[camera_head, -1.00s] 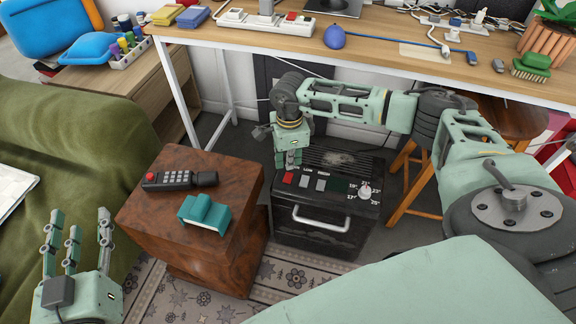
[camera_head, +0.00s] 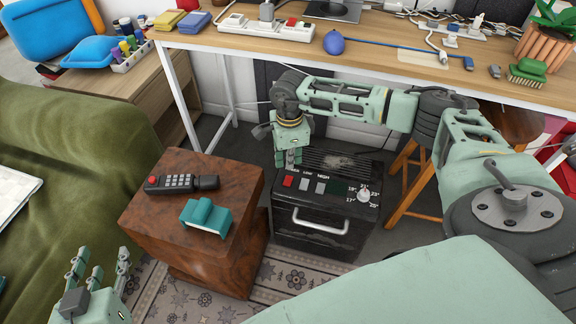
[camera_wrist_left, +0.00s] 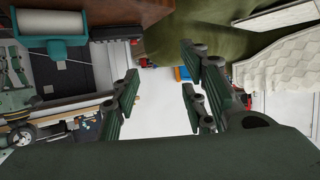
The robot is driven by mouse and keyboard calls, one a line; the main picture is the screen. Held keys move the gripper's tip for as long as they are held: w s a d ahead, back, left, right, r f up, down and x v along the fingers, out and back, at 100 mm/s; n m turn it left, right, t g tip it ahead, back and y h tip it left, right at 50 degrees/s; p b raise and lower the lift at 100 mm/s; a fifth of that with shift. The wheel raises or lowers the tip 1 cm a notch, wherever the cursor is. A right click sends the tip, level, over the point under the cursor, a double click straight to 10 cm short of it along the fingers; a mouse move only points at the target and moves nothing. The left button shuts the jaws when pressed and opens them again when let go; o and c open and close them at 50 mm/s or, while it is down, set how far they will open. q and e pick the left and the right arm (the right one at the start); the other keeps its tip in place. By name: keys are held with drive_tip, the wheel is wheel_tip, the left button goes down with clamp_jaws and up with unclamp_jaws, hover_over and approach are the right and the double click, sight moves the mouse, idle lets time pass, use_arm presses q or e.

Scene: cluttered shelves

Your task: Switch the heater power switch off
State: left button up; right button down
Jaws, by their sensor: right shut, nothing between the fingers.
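The black heater (camera_head: 326,222) stands on the floor under the desk, with a silver handle on its front. Its top panel has a red power switch (camera_head: 288,181), two grey switches (camera_head: 312,186) and a white dial (camera_head: 364,195) with numbers around it. My right gripper (camera_head: 288,162) points down at the heater's top left edge, just behind the red switch, and is shut with nothing in it. Whether it touches the panel I cannot tell. My left gripper (camera_head: 98,268) is open and empty at the lower left, over the green bed; its spread fingers also show in the left wrist view (camera_wrist_left: 160,100).
The desk (camera_head: 390,50) with a power strip and cables overhangs behind. A wooden stool (camera_head: 410,180) stands right of the heater.

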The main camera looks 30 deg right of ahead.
drive_tip(key=shift+r+p, duration=0.55)
drive_tip(key=shift+r, duration=0.2)
use_arm(q)
drive_tip(key=s+a+f+g+y, duration=0.1)
drive_tip(key=s+f+g, duration=0.2)
drive_tip(key=f, duration=0.1)
drive_tip(key=shift+s+a+f, duration=0.25)
drive_tip(key=shift+s+a, duration=0.05)
drive_tip(key=shift+s, duration=0.05)
